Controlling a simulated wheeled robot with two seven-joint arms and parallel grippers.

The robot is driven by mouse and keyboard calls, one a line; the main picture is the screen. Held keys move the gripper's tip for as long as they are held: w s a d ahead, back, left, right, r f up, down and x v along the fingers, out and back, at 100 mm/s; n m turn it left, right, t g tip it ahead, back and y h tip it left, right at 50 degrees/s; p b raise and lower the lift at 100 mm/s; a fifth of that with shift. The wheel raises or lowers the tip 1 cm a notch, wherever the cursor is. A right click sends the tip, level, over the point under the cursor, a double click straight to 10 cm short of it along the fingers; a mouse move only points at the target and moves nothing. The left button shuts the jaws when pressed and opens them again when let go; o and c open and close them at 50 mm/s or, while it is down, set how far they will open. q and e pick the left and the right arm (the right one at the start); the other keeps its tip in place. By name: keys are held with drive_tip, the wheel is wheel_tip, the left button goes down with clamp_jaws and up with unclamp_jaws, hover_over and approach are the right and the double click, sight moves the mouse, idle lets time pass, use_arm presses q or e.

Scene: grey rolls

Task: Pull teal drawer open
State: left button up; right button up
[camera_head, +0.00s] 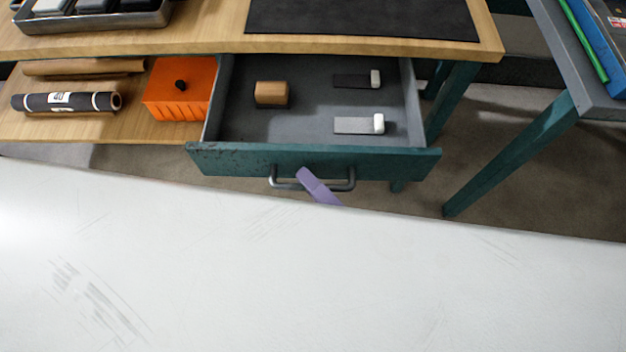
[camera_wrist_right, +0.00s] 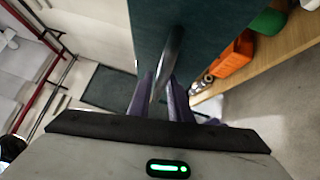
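The teal drawer (camera_head: 315,162) stands far open below the wooden table top, its grey inside showing. Its metal handle (camera_head: 284,184) sits on the front face; the handle also shows in the right wrist view (camera_wrist_right: 174,50). My right gripper (camera_head: 308,177) has purple fingers at the middle of the handle. In the right wrist view the fingers (camera_wrist_right: 161,92) lie on both sides of the handle bar, close against it, and look shut on it. Much of the right arm is hidden in the head view. My left gripper is not in view.
The drawer holds a brown block (camera_head: 271,94) and two small pieces with white ends (camera_head: 375,79). An orange box (camera_head: 180,88) and a dark roll (camera_head: 67,102) lie on the shelf at left. A teal-legged table (camera_head: 530,150) stands at right.

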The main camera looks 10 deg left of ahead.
drive_tip(key=shift+s+d+f, duration=0.1)
drive_tip(key=shift+s+d, duration=0.2)
drive_tip(key=shift+d, duration=0.1)
drive_tip(key=v, duration=0.9)
drive_tip(key=shift+s+d, duration=0.1)
drive_tip(key=shift+d, duration=0.05)
